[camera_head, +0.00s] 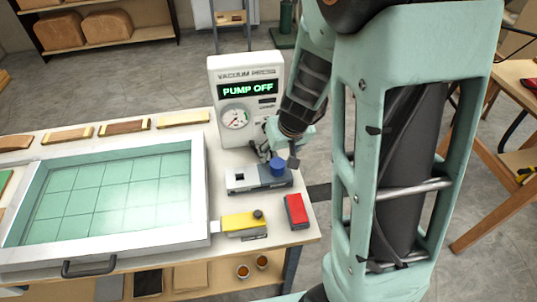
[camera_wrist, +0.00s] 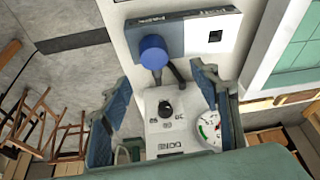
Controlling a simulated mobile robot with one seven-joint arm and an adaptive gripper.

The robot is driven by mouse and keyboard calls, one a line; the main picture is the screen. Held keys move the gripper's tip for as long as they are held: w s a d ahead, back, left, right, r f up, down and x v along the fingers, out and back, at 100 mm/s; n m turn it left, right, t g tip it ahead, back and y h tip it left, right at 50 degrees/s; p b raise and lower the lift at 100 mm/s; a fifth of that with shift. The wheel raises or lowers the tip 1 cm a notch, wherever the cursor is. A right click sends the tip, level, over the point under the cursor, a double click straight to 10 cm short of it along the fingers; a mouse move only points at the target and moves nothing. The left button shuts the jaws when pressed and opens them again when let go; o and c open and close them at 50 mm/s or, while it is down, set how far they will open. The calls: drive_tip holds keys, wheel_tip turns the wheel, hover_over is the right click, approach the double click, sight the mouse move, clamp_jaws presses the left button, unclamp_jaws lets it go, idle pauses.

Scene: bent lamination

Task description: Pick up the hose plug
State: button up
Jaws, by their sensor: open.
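The hose plug looks to be the blue round-topped piece (camera_head: 277,167) on a grey-and-blue block (camera_head: 242,181) on the bench; it also shows in the wrist view (camera_wrist: 153,52). It sits at one end of the block, and a square dark hole shows at the other end. A dark hose appears to run from beside the plug toward the vacuum press unit (camera_head: 245,80). My gripper (camera_head: 281,154) is open and empty, just above the plug. In the wrist view my gripper (camera_wrist: 163,76) has its fingers spread wide, with the plug just beyond their tips, apparently untouched.
The vacuum press unit stands close behind, its screen reading "PUMP OFF". A yellow block with a dark knob (camera_head: 243,222) and a red box (camera_head: 296,210) lie in front. A framed green-gridded bed (camera_head: 207,200) fills the left. Wood strips (camera_head: 124,127) lie behind it.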

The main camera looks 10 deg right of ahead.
sight(277, 162)
drive_tip(key=b+x, duration=0.2)
drive_tip(key=x, duration=0.3)
drive_tip(key=shift+s+d+f, duration=0.1)
drive_tip(key=shift+d, duration=0.1)
drive_tip(key=shift+d+b+x, duration=0.15)
drive_tip(key=shift+b+x, duration=0.4)
drive_tip(key=shift+x, duration=0.8)
drive_tip(key=shift+d+b+x, duration=0.1)
drive_tip(key=shift+b+x, duration=0.45)
drive_tip(key=shift+x, duration=0.75)
drive_tip(key=c, duration=1.3)
